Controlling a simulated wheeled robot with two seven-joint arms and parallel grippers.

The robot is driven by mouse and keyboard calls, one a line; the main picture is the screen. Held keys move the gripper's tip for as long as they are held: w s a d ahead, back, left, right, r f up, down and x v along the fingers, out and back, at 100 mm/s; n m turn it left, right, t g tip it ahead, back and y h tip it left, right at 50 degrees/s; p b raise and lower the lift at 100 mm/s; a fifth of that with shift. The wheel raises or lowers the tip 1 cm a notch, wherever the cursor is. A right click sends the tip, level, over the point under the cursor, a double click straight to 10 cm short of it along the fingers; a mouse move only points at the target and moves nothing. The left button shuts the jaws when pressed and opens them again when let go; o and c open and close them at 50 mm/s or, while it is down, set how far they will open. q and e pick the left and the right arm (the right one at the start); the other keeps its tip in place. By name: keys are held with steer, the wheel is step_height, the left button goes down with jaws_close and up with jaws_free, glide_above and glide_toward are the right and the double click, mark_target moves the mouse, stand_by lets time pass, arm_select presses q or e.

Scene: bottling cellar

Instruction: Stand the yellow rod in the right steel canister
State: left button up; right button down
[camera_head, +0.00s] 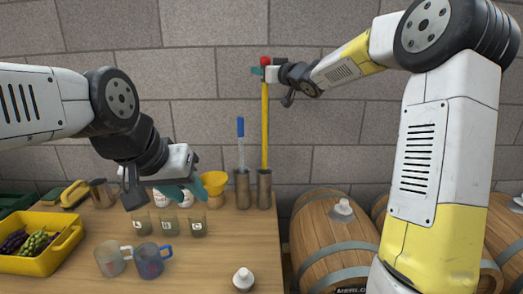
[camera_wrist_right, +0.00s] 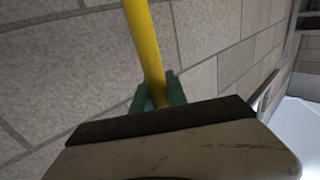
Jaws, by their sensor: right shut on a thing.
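The yellow rod (camera_head: 264,125) is upright and has a red top end. My right gripper (camera_head: 264,72) is shut on it just below that end. In the right wrist view the yellow rod (camera_wrist_right: 147,45) runs between the green fingers of my right gripper (camera_wrist_right: 160,92). The rod's lower end meets the mouth of the right steel canister (camera_head: 264,190); I cannot tell how deep it sits. The left steel canister (camera_head: 242,190) stands beside it with a blue-topped rod (camera_head: 241,145) in it. My left gripper (camera_head: 180,188) hangs over the table's left part, its opening unclear.
On the table (camera_head: 205,265) are several cups, a blue mug (camera_head: 150,262), a yellow funnel (camera_head: 213,183), a white-capped item (camera_head: 243,280) and a yellow crate (camera_head: 35,262) of grapes. Barrels (camera_head: 325,235) stand to the right. A block wall is close behind.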

mark_target(265, 118)
step_height(265, 118, down, 16)
stand_by(0.5)
steer(key=shift+f, duration=0.2)
steer(key=c, duration=1.4)
jaws_free()
steer(key=shift+o, duration=0.4)
